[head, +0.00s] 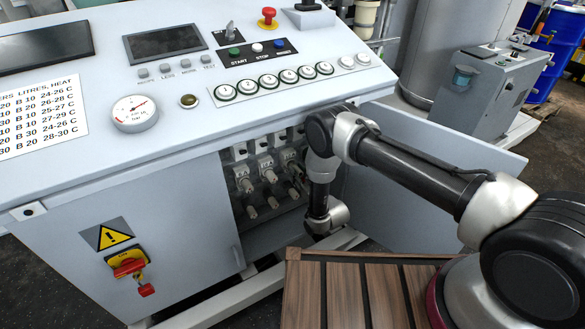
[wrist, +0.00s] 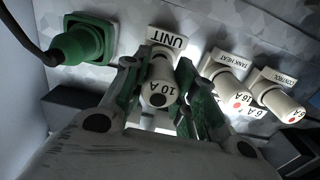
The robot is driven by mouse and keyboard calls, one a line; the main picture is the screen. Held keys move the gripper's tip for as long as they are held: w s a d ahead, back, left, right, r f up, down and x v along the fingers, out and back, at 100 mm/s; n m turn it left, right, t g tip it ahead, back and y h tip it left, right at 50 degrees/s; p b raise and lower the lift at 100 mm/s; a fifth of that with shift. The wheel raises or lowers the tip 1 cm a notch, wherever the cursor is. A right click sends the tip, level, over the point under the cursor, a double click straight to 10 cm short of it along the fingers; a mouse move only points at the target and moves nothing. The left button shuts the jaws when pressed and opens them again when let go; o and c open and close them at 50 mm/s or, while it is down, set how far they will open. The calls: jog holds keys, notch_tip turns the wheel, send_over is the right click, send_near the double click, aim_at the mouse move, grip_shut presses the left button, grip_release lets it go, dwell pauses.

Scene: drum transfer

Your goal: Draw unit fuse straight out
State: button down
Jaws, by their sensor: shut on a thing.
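The unit fuse (wrist: 160,88) is a white cylinder marked 10 A, in the middle of the wrist view. It lies just below the white UNIT label (wrist: 166,41). My gripper (wrist: 160,73) has a green-padded finger on each side of the fuse and is shut on it. The fuse's far end meets the area under the label; I cannot tell how deep it sits in its holder.
Right of the gripper are the tank heat fuse (wrist: 229,88) and the control fuse (wrist: 279,101). A green plug (wrist: 82,45) with a black cable is at left. In the head view, the cabinet door (head: 430,165) stands open at right, and a slatted wooden surface (head: 345,290) lies below.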

aim_at(301, 175)
jog(key=shift+v, duration=1.7)
jog(key=shift+w+a, duration=0.1)
jog(key=shift+w, duration=0.05)
jog(key=shift+w+a, duration=0.15)
jog(key=shift+v, duration=2.5)
